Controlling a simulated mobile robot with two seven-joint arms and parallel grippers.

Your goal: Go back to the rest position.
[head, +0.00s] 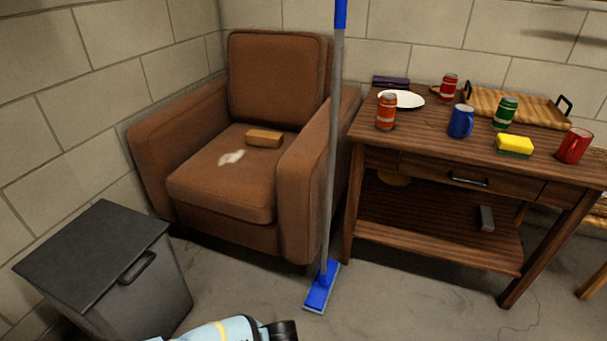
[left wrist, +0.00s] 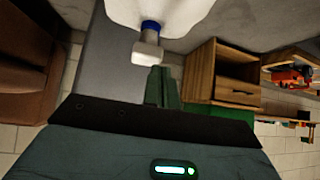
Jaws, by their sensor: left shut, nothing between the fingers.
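My left gripper (left wrist: 165,88) shows in the left wrist view, with its dark body filling the bottom of the picture. Its fingers are together, and I see nothing held between them. In the head view, a light blue and black part of my own arm shows at the bottom edge, over the floor in front of the dark bin (head: 90,245). No gripper fingers can be made out there. My right gripper is in neither view.
A brown armchair (head: 225,185) stands behind the bin. A blue mop (head: 320,287) stands upright between the chair and a wooden table (head: 400,160). Cans, mugs, a plate, a sponge and a tray (head: 560,122) are on the table. Floor in front is open.

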